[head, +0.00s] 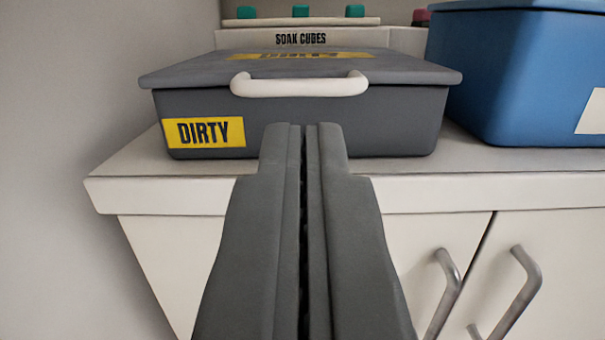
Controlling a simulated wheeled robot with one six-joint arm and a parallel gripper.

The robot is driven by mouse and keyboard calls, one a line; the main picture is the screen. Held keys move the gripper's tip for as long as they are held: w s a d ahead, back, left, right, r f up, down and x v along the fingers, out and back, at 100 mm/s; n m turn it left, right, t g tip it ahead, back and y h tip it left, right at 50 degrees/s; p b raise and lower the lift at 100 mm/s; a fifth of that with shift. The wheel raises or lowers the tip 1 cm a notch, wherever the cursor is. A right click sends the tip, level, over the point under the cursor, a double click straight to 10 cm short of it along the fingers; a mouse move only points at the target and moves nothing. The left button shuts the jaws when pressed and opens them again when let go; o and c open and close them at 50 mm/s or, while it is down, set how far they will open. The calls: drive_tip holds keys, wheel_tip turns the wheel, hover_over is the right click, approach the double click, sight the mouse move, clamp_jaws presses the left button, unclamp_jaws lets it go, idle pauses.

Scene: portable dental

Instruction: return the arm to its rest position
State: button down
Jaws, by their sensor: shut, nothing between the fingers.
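My gripper (304,130) is in the middle of the head view, pointing forward toward the counter. Its two dark grey fingers are shut side by side with nothing between them. The fingertips overlap the lower front of a grey box marked DIRTY (320,120) in the picture; I cannot tell whether they touch it. The rest position itself is not marked by anything in view.
The grey box has its lid on, with a white handle (298,86) at the front. A blue box (530,75) stands to its right on the white counter (130,180). Behind is a rack labelled SOAK CUBES (300,39) with teal cubes. Cabinet doors with metal handles (520,290) are below.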

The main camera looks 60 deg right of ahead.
drive_tip(key=s+d+f+n+g+y, duration=0.2)
drive_tip(key=s+d+n+g+y, duration=0.2)
drive_tip(key=s+d+n+y, duration=0.5)
drive_tip(key=s+d+r+n+t+y, duration=0.1)
drive_tip(key=s+d+r+t+y, duration=0.1)
drive_tip(key=s+r+t, duration=0.3)
drive_tip(key=s+d+r+n+t+y, duration=0.1)
drive_tip(key=s+r+t+y, duration=0.4)
drive_tip(key=r, duration=0.9)
drive_tip(key=shift+s+d+r+n+t+y, duration=0.25)
drive_tip(key=shift+d+n+t+y, duration=0.05)
drive_tip(key=shift+d, duration=0.4)
drive_tip(key=shift+d, duration=0.1)
